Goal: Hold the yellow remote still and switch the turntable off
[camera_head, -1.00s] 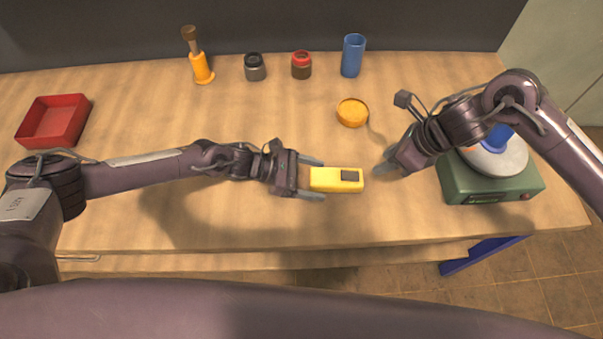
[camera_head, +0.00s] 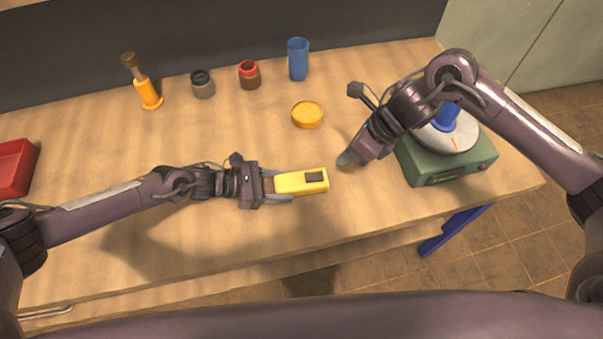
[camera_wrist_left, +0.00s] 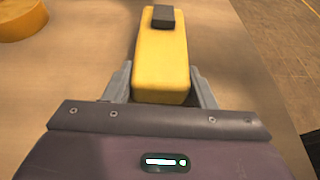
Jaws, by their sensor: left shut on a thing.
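The yellow remote (camera_head: 300,181) lies near the middle of the table, with a dark button block on top toward its right end. My left gripper (camera_head: 277,186) is shut on its left end, with one finger along each side. The left wrist view shows the remote (camera_wrist_left: 163,60) between both fingers. My right gripper (camera_head: 349,159) is right of the remote and apart from it; its finger gap is not clear. The turntable has a green base (camera_head: 461,172) and a pale disc (camera_head: 462,141) bearing a blue object, partly hidden by my right arm.
An orange round dish (camera_head: 307,115) lies behind the remote. A red tray (camera_head: 14,168) is far left.

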